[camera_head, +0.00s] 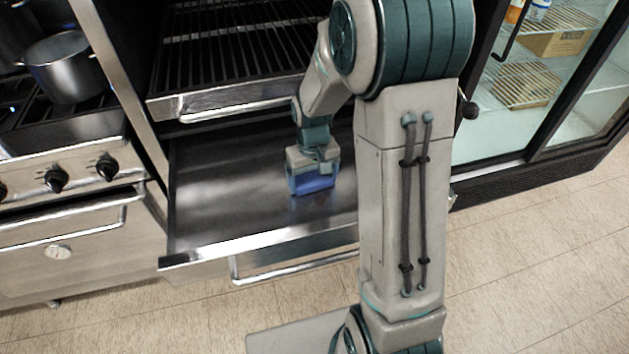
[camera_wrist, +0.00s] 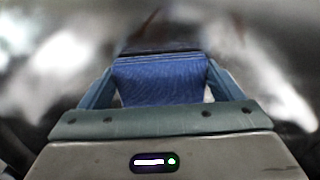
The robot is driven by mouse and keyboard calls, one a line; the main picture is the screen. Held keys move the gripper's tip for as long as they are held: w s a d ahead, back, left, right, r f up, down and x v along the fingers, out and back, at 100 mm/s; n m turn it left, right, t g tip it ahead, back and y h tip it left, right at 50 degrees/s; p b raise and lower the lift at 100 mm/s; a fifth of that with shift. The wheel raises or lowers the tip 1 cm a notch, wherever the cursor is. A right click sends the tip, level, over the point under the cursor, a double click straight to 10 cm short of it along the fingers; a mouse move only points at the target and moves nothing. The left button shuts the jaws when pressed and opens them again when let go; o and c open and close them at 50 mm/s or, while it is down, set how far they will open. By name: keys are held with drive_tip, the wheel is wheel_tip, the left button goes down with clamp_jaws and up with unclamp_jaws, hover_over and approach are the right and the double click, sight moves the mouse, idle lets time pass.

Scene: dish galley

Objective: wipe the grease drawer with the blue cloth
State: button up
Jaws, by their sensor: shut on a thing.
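The grease drawer (camera_head: 215,225) is pulled open below the grill, a wide shallow metal tray with a shiny front lip. My gripper (camera_head: 312,188) is down inside the drawer, right of its middle. It is shut on the blue cloth (camera_head: 316,182). In the wrist view the blue cloth (camera_wrist: 165,80) is bunched between the two fingers, close to the drawer's grey floor. A dark reddish-brown smear (camera_wrist: 150,28) shows just past the cloth, blurred. I cannot tell whether the cloth touches the floor. My arm hides the drawer's right end.
The grill's front ledge (camera_head: 235,98) overhangs the back of the drawer. A stove with a steel pot (camera_head: 66,68) and knobs stands at left. A glass-door fridge (camera_head: 545,75) stands at right. The tiled floor (camera_head: 540,260) in front is clear.

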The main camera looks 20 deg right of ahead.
sight(288, 200)
drive_tip(key=shift+w+f, duration=0.1)
drive_tip(key=shift+w, duration=1.35)
drive_tip(key=shift+w+p, duration=0.45)
drive_tip(key=shift+w, duration=1.35)
drive_tip(key=shift+a+f, duration=0.1)
drive_tip(key=shift+a, duration=1)
drive_tip(key=shift+s+r+b, duration=0.2)
drive_tip(key=shift+s+b, duration=0.4)
drive_tip(key=shift+s, duration=3)
drive_tip(key=shift+s+f+b, duration=0.15)
drive_tip(key=shift+s+b, duration=0.15)
drive_tip(key=shift+s, duration=1.5)
drive_tip(key=shift+a, duration=1.2)
drive_tip(key=shift+w, duration=1.75)
drive_tip(key=shift+w+p, duration=0.8)
drive_tip(key=shift+w, duration=2.8)
drive_tip(key=shift+a, duration=1.15)
drive_tip(key=shift+s+b, duration=0.9)
drive_tip(key=shift+s, duration=4.5)
